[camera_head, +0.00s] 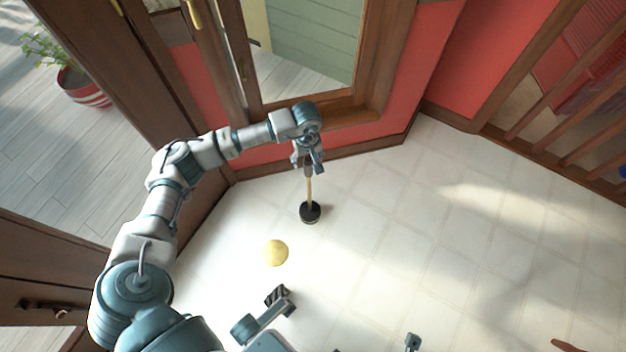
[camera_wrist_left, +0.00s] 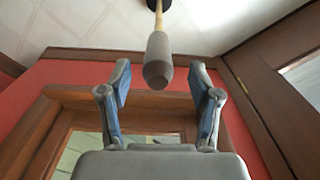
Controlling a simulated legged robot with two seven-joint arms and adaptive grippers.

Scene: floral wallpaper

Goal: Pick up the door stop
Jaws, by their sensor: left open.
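An upright stick-like thing (camera_head: 310,212) with a round black base, a pale wooden shaft and a grey grip stands on the floor near the wall. I take it for the door stop, though it looks like a plunger. My left gripper (camera_head: 308,166) is at its top end in the head view. In the left wrist view the grey grip (camera_wrist_left: 158,58) lies in line with the gap between the two open fingers of my left gripper (camera_wrist_left: 161,80). Neither finger visibly touches it. The black base is cut off at the top edge there.
A yellow disc (camera_head: 276,252) lies on the tiled floor nearby. The red wall (camera_head: 400,110) and wooden door frame (camera_head: 340,115) rise close behind my left gripper. A potted plant (camera_head: 84,88) stands beyond the doorway at left.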

